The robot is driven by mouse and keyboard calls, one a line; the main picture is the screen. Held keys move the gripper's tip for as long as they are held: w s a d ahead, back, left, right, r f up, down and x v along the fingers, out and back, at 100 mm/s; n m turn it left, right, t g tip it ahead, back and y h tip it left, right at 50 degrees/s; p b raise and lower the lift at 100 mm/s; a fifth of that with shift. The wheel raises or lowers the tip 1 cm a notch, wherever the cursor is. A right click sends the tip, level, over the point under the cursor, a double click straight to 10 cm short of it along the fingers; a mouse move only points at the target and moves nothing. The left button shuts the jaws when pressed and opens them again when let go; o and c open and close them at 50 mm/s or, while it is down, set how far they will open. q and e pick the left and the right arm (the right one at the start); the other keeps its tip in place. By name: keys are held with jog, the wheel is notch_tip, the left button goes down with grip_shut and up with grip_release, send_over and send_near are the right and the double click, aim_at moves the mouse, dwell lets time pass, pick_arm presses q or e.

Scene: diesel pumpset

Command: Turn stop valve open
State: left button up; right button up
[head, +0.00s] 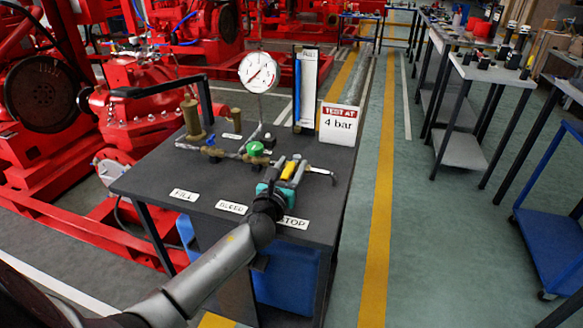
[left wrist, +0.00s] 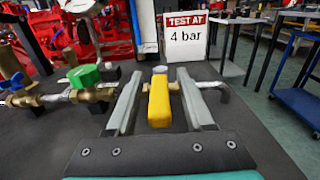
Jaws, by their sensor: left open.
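The stop valve's yellow handle (head: 289,170) is on the pipe on the dark table, behind the white STOP label (head: 293,222). In the left wrist view the yellow handle (left wrist: 159,102) lies between my fingers, crosswise to the brass pipe, with a gap on each side. My left gripper (head: 291,166) is open around the handle, its two grey fingers (left wrist: 160,85) pointing away over the table. In the head view the gripper hides part of the valve. My right gripper is in neither view.
A green valve (head: 255,149) sits on the pipe to the left. A pressure gauge (head: 259,72) stands behind it. A "TEST AT 4 bar" sign (head: 339,124) stands at the table's back right. Red pumpsets (head: 150,90) stand to the left.

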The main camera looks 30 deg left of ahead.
pick_arm(q)
jog(key=shift+w, duration=0.15)
grip_shut()
dwell(0.4)
dwell(1.0)
